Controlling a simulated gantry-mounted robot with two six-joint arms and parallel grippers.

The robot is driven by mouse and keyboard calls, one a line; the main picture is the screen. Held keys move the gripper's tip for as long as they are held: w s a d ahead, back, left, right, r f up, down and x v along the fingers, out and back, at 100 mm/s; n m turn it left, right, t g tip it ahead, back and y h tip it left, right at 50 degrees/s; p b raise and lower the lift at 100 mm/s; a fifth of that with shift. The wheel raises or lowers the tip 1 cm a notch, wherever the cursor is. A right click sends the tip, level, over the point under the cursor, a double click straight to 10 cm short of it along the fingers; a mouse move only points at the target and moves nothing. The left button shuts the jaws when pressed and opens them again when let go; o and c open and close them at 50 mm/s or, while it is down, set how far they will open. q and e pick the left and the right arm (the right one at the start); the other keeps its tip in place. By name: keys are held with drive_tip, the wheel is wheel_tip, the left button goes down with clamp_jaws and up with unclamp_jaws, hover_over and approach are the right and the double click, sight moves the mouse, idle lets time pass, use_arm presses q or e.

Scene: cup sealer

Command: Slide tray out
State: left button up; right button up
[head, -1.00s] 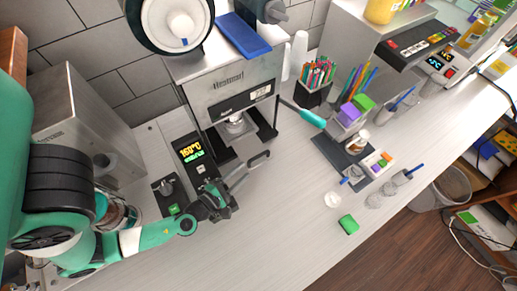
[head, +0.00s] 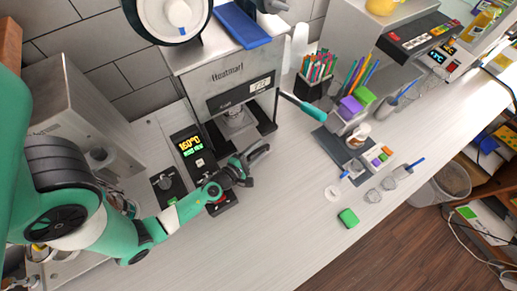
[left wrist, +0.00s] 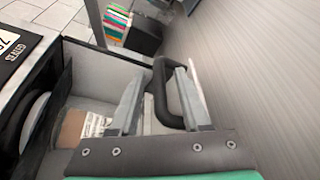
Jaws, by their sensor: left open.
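The grey cup sealer (head: 222,85) stands against the wall. The tray's black handle (head: 258,152) sticks out in front of it. It also shows in the left wrist view as a dark loop (left wrist: 167,95). My left gripper (head: 247,168) is at the handle; in the left wrist view its two fingers (left wrist: 158,98) stand apart, one on each side of the loop. I cannot tell whether they touch it. Most of the tray is hidden by the machine and my gripper. My right gripper is not in view.
A control box with a lit display (head: 190,145) stands left of the sealer. A lever with a teal grip (head: 303,106) juts out at its right. A pen holder (head: 313,87) and a dark mat (head: 333,146) lie further right.

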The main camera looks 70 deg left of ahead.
use_arm(q)
clamp_jaws()
drive_tip(key=shift+w, duration=0.1)
idle(1.4)
